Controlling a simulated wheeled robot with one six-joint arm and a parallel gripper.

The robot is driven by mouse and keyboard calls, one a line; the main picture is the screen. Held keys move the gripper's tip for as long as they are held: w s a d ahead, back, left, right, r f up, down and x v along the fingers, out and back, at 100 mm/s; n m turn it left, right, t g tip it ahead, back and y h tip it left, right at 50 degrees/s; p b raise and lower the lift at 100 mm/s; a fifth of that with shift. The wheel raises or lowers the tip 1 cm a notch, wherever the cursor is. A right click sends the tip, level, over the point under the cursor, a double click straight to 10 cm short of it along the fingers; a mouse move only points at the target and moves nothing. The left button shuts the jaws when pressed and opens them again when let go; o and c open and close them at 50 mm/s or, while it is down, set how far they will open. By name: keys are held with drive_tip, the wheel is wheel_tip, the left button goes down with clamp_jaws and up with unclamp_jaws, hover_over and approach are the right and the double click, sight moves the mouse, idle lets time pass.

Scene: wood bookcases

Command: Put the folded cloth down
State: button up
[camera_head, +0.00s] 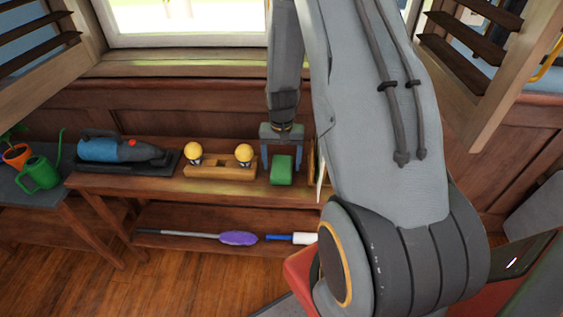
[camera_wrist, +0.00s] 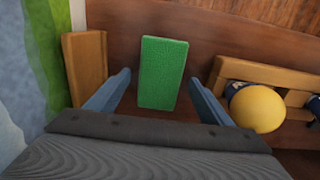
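The folded cloth (camera_head: 282,170) is a small green block shape that appears to rest on the wooden bench top. In the wrist view the cloth (camera_wrist: 162,72) stands out as a textured green rectangle between the two fingers. My gripper (camera_head: 281,152) is above and around the cloth, pointing down. In the wrist view my gripper (camera_wrist: 160,80) is open, with a visible gap between each finger and the cloth. Neither finger appears to touch it.
A wooden holder (camera_head: 220,170) with yellow balls (camera_head: 193,149) stands left of the cloth; an upright wooden piece (camera_wrist: 86,68) is close on the other side. A blue handheld vacuum (camera_head: 115,149) lies farther left. A purple duster (camera_head: 238,238) lies on the lower shelf.

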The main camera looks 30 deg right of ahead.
sight(282, 166)
wheel_tip(282, 166, up, 12)
drive_tip(key=b, duration=0.2)
drive_tip(key=s+a+r+n, duration=0.3)
drive_tip(key=s+a, duration=0.4)
drive_tip(key=s+a+r+n, duration=0.3)
drive_tip(key=s+a+r, duration=0.1)
drive_tip(key=s+a, duration=0.4)
drive_tip(key=shift+n, duration=0.4)
drive_tip(key=shift+s+a, duration=0.1)
drive_tip(key=shift+c, duration=0.4)
